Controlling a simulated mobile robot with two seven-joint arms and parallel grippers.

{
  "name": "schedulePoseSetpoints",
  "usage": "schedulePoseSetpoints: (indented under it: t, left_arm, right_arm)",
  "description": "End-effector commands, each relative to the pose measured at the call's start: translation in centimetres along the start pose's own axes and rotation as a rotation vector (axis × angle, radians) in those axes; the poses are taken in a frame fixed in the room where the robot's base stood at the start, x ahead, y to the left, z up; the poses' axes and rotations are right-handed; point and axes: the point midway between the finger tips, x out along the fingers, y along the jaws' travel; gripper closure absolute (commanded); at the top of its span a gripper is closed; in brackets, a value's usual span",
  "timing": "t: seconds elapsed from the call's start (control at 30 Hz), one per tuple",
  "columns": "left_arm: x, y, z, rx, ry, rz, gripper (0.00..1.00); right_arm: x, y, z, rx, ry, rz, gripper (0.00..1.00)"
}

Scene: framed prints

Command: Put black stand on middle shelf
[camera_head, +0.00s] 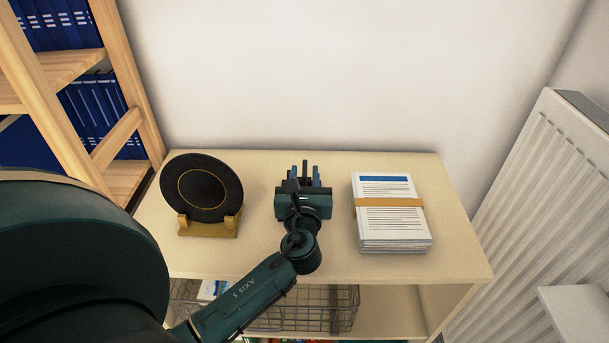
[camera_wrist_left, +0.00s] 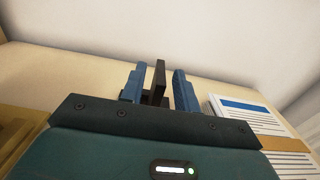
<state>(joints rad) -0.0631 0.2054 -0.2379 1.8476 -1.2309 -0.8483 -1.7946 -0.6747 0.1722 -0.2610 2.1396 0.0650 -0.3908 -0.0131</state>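The black stand (camera_head: 304,168) shows only as a narrow dark upright piece on the cabinet top, mostly hidden by my left gripper (camera_head: 303,176). In the left wrist view the dark piece (camera_wrist_left: 159,78) stands between the two blue fingers of the left gripper (camera_wrist_left: 158,90), with a gap visible on each side. The left gripper is open around it. A shelf (camera_head: 392,308) shows under the cabinet top; whether it is the middle one I cannot tell. My right gripper is not in view.
A black round plate (camera_head: 202,188) on a golden holder (camera_head: 208,228) is left of the gripper. A strapped paper stack (camera_head: 390,213) is on the right. A wire basket (camera_head: 325,308) sits below the top (camera_head: 330,265). A radiator (camera_head: 550,210) is at right, a bookcase (camera_head: 125,130) at left.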

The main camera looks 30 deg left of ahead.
Motion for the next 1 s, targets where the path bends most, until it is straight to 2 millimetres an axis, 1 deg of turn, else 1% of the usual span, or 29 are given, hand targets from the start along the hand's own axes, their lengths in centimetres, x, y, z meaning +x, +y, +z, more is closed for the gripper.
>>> schedulePoseSetpoints:
  t: [0.17, 0.27, 0.37, 0.7, 0.8, 0.9, 0.97, 1.0]
  left_arm:
    - [0.0, 0.0, 0.0, 0.000, 0.000, 0.000, 0.69]
    - [-0.1, 0.0, 0.4, 0.000, 0.000, 0.000, 0.69]
    - [-1.4, 0.0, 0.2, 0.000, 0.002, -0.002, 0.69]
    - [-8.5, 0.0, 0.1, -0.001, 0.003, -0.002, 0.69]
    - [-10.1, 0.0, 0.1, -0.001, 0.002, 0.000, 0.69]
    - [-11.2, 0.0, 0.2, -0.001, 0.000, -0.001, 0.69]
    - [-11.7, 0.0, 0.3, -0.001, -0.001, -0.001, 0.65]
    - [-11.9, -0.1, 0.6, -0.001, 0.000, -0.003, 0.65]
  right_arm:
    - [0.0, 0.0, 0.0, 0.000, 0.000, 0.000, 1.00]
    - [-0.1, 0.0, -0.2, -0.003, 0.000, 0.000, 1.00]
    - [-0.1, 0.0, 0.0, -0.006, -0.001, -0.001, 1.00]
    - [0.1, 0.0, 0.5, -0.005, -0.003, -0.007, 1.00]
    - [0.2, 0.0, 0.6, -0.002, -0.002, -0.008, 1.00]
    - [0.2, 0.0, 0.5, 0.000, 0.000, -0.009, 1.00]
    - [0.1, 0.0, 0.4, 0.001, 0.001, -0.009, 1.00]
    - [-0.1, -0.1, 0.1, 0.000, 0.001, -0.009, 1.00]
